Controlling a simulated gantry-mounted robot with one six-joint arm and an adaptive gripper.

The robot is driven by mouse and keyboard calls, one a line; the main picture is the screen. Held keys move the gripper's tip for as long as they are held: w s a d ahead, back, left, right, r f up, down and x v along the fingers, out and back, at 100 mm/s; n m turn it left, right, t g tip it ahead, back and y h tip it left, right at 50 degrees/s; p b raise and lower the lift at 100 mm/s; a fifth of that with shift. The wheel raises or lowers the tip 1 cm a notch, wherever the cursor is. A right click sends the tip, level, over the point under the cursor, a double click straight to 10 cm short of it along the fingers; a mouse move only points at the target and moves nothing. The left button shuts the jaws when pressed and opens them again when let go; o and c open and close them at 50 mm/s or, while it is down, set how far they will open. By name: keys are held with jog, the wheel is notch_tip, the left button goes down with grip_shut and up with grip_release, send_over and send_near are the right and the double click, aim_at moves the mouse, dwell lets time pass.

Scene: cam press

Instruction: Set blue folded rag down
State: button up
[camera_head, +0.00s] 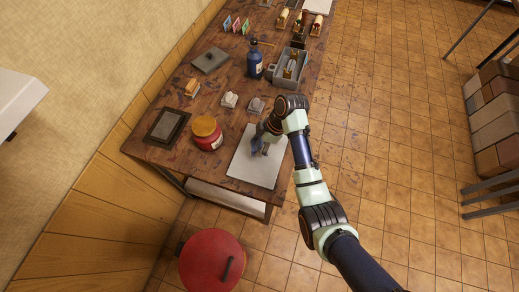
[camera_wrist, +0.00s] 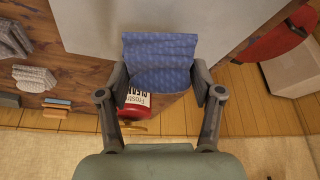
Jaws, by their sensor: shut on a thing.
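The blue folded rag (camera_wrist: 160,62) is between the two fingers of my gripper (camera_wrist: 162,88) in the wrist view, and the gripper is shut on it. In the head view my gripper (camera_head: 264,146) is over the pale grey board (camera_head: 252,172) near the table's front end, and a little of the blue rag (camera_head: 257,145) shows there. In the wrist view the pale board (camera_wrist: 90,25) lies behind the rag. I cannot tell whether the rag touches the board.
A red jar with a yellow lid (camera_head: 207,133) stands left of the board. A dark framed tray (camera_head: 166,127) lies at the table's left edge. Small grey lumps (camera_head: 229,100), a blue bottle (camera_head: 255,64) and a grey bin (camera_head: 290,65) stand farther back. A red round lidded bin (camera_head: 211,262) is on the floor.

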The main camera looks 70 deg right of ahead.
jog(key=shift+f+b, duration=0.35)
jog(key=shift+f, duration=1.75)
jog(key=shift+f, duration=0.2)
jog(key=o, duration=1.1)
jog(key=shift+r, duration=0.15)
jog(key=p+v, duration=0.1)
jog(key=v, duration=1.1)
jog(key=shift+p, duration=0.35)
jog(key=shift+w, duration=0.15)
